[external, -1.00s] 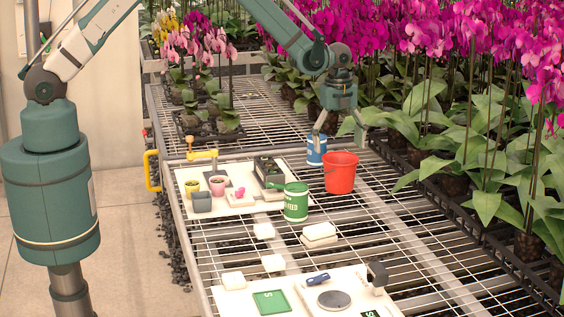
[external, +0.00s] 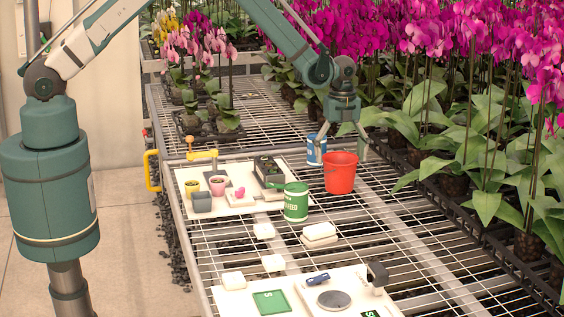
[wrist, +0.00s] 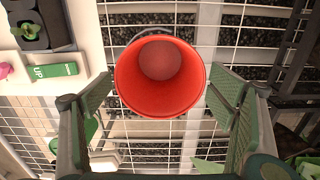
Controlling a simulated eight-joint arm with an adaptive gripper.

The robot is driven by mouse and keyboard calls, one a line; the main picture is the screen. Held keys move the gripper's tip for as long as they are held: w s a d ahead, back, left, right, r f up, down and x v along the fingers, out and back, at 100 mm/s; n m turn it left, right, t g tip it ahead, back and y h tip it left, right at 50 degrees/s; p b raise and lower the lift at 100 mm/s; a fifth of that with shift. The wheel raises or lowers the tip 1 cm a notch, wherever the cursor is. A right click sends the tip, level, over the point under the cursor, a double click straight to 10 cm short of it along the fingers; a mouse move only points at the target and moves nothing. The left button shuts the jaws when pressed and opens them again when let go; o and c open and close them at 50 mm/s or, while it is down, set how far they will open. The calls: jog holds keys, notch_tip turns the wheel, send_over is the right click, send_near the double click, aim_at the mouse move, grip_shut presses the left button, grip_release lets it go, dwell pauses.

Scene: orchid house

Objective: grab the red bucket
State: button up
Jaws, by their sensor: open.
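The red bucket (external: 340,175) stands upright on the wire-mesh bench in the external view. My gripper (external: 342,146) is open above it, one finger to each side of its rim. In the wrist view the bucket (wrist: 160,75) is seen from above with its mouth open and looks empty. The gripper's fingers (wrist: 160,92) are spread left and right of it, with gaps on both sides. No contact with the bucket shows.
A blue-and-white can (external: 316,150) stands just behind left of the bucket, and a green feed can (external: 296,203) stands front left. A white board (external: 215,205) with small pots lies left. Dense orchids (external: 440,120) line the right. The mesh in front right is mostly clear.

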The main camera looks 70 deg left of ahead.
aim_at(337, 174)
jog(key=shift+f, duration=0.8)
jog(key=shift+f+p, duration=0.55)
jog(key=shift+f, duration=2.05)
jog(key=c, duration=0.9)
